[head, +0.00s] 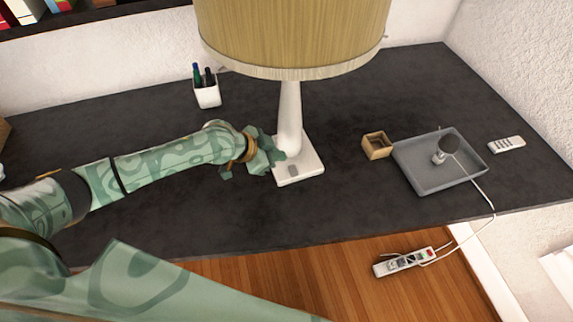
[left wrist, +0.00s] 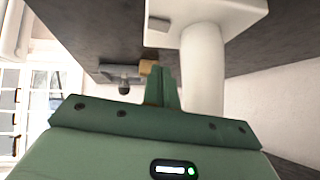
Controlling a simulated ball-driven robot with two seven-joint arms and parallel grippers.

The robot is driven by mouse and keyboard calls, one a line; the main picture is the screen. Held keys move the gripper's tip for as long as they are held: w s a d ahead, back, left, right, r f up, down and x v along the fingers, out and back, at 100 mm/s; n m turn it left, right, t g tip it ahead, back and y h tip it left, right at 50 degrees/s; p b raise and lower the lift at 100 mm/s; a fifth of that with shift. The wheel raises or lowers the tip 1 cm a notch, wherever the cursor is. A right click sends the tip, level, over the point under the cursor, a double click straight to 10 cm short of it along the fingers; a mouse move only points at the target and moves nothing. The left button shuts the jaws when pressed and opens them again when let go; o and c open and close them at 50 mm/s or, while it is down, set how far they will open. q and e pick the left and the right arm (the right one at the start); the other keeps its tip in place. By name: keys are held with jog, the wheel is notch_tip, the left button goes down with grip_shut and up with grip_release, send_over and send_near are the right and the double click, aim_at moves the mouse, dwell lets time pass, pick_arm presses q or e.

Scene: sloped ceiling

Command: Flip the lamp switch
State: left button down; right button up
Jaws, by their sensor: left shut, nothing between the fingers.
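The lamp has a tan shade (head: 290,35), a white stem (head: 290,115) and a white square base (head: 312,172) on the dark desk. A small grey switch (head: 292,170) sits on the front part of the base. My left gripper (head: 278,157) is shut and empty, at the left side of the base, close to the stem and the switch. I cannot tell whether it touches the lamp. In the left wrist view the shut fingers (left wrist: 165,88) are beside the stem (left wrist: 203,70), and the base (left wrist: 215,10) with the grey switch (left wrist: 158,25) is at the top. My right gripper is out of view.
On the dark desk (head: 370,95), a pen cup (head: 207,95) stands at the back left. A small wooden box (head: 376,146), a grey tray (head: 425,185) holding a dark round object, and a remote (head: 506,144) are on the right. A power strip (head: 405,261) lies below the desk's front edge.

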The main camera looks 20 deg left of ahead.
aim_at(291, 166)
pick_arm(q)
jog(key=b+x, duration=0.1)
jog(key=x, duration=0.3)
jog(key=shift+f, duration=0.1)
notch_tip(291, 166, down, 3)
jog(key=shift+w+a+r+b, duration=0.1)
jog(key=shift+w+r+b, duration=0.1)
jog(key=shift+b, duration=0.3)
jog(key=shift+w+f, duration=0.1)
jog(key=shift+f, duration=0.5)
jog(key=shift+a, duration=0.1)
jog(key=shift+w+a+f+b, duration=0.1)
jog(key=shift+f+b, duration=0.4)
jog(key=shift+b, duration=0.2)
jog(key=shift+r, duration=0.2)
jog(key=shift+p, duration=0.3)
